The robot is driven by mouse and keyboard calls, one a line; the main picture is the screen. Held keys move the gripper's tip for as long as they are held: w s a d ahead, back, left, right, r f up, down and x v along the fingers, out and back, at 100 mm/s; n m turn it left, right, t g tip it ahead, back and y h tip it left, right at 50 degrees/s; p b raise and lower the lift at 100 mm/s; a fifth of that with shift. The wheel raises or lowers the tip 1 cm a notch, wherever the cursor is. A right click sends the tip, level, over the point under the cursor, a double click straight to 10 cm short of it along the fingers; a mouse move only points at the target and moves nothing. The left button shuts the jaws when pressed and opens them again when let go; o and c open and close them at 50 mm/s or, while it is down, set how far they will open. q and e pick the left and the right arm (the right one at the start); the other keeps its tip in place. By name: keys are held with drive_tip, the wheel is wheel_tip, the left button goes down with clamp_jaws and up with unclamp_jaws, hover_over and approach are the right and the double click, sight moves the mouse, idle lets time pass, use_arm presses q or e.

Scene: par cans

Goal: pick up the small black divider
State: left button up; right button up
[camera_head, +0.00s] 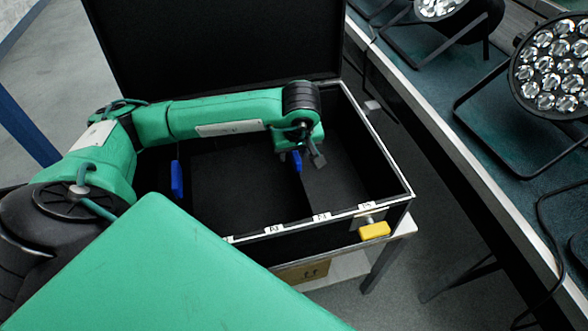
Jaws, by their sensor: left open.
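An open black case (268,228) with metal edges holds dark dividers that are hard to tell from its black walls. A blue tab (297,162) shows inside, apparently on a black divider; the divider's outline is mostly lost in the dark interior. A second blue tab (177,180) shows further left in the case. My left gripper (309,160) is open and points down into the right part of the case, close beside the first blue tab. I cannot tell whether it touches the tab. My right gripper is not in view.
The raised black lid (215,40) stands behind my left arm. The front rim carries white labels, with a yellow block (374,230) below its right end. A long table (440,75) with par cans (552,65) runs along the right. Dark floor separates it from the case.

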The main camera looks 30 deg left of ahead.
use_arm(q)
drive_tip(key=shift+c, duration=0.2)
clamp_jaws()
idle(0.3)
